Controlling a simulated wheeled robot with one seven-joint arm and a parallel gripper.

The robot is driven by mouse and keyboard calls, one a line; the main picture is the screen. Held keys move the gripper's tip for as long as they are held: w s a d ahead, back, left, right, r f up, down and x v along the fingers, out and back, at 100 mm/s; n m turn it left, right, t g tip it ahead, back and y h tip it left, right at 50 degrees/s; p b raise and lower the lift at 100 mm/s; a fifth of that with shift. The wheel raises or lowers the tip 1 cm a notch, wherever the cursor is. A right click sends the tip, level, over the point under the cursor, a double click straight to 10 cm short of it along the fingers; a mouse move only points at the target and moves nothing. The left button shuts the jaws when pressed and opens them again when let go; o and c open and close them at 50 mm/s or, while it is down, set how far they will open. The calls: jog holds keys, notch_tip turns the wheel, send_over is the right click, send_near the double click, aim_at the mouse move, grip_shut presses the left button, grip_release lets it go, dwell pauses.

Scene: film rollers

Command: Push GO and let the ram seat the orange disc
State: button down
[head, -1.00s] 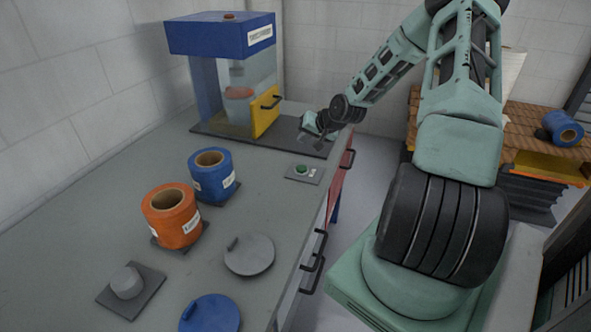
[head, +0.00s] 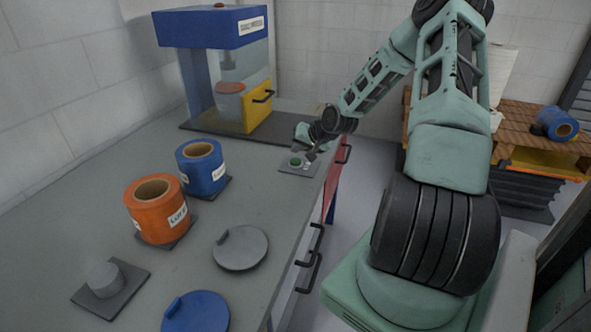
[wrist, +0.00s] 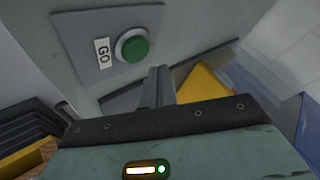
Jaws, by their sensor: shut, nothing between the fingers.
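The green GO button (head: 296,161) sits on a grey plate near the bench's right edge. In the wrist view the GO button (wrist: 132,46) is a round green cap in a pale ring, with a GO label beside it. My gripper (head: 309,157) is shut and empty, close beside the button in the head view. In the wrist view its fingertips (wrist: 160,72) are just right of and below the button; I cannot tell whether they touch the plate. The orange disc (head: 230,87) shows dimly inside the press (head: 210,28), under the ram (head: 227,60), behind the clear panel.
The press's yellow door (head: 258,107) has a black handle. An orange roll (head: 157,212), a blue roll (head: 202,168), a grey lid (head: 241,248), a blue lid (head: 196,312) and a grey knob on a plate (head: 105,280) stand on the bench. A wooden pallet stack stands at right.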

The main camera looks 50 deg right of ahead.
aim_at(298, 162)
jog(key=shift+f, duration=0.75)
jog(key=shift+f, duration=0.1)
dwell(1.4)
jog(key=shift+f, duration=0.3)
jog(key=shift+f+b, duration=0.45)
jog(key=shift+f, duration=0.05)
dwell(0.6)
jog(key=shift+r, duration=0.1)
jog(key=shift+r+p, duration=0.8)
jog(key=shift+p, duration=0.1)
jog(key=shift+r, duration=0.1)
notch_tip(298, 162, up, 5)
jog(key=p, duration=0.4)
jog(key=shift+p, duration=0.35)
